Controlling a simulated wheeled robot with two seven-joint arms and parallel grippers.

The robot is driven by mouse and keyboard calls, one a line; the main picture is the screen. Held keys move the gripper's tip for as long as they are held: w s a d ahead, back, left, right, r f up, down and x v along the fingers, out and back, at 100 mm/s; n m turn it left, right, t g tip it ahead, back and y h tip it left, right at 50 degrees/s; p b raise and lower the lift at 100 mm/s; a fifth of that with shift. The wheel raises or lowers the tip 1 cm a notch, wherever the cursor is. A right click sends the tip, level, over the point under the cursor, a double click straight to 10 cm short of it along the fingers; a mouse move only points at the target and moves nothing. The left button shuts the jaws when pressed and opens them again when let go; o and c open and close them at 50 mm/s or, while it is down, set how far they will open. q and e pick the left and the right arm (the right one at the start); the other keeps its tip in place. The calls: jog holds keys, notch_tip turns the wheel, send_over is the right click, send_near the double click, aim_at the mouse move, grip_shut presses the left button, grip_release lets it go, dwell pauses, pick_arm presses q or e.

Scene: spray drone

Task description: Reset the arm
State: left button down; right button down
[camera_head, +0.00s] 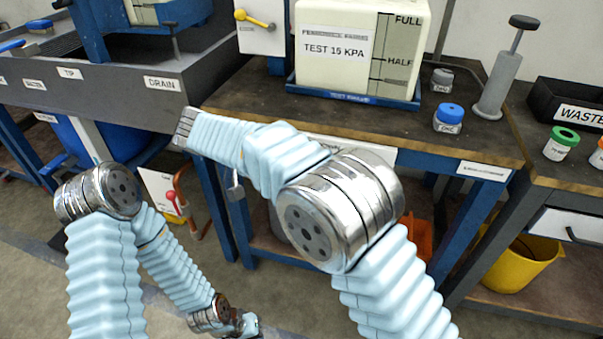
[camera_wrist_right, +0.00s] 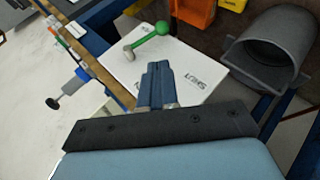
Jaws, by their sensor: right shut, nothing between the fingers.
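My right arm (camera_head: 270,160) is raised in the middle of the head view. Its forearm reaches left, and its far end is by the front edge of the workbench. The right gripper (camera_wrist_right: 157,70) shows in the right wrist view, with its dark blue fingers together and nothing between them. It is over or in front of a white panel with a green-knobbed lever; I cannot tell the gap. My left arm hangs low at the left of the head view. The left gripper (camera_head: 246,325) is a small dark shape at the bottom, too unclear to read.
A TEST 15 KPA tank (camera_head: 345,50) stands in a blue tray on the workbench (camera_head: 255,105). A blue-capped jar (camera_head: 449,118) and a grey pump (camera_head: 497,85) stand to its right. The white panel (camera_wrist_right: 125,75) is marked SHUT. A grey hollow bin (camera_wrist_right: 268,45) is beside it.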

dwell(0.4)
jog(key=s+d+f+n+g+y, duration=0.1)
jog(key=d+f+n+g+y, duration=0.15)
jog(key=f, duration=1.05)
jog(key=s+d+f+n+g+y, duration=0.1)
jog(key=d+f+y, duration=0.3)
jog(key=f, duration=0.8)
jog(key=s+d+f+m+t+y, duration=0.1)
jog(key=s+d+f+m+y, duration=0.1)
jog(key=s+f+y, duration=0.2)
jog(key=s+d+f+m+y, duration=0.2)
jog(key=s+f+y, duration=0.2)
jog(key=s+f, duration=0.6)
jog(key=s, duration=0.4)
jog(key=shift+s+d+f+t, duration=0.15)
jog(key=shift+d+f+t, duration=0.05)
jog(key=shift+d+t, duration=0.15)
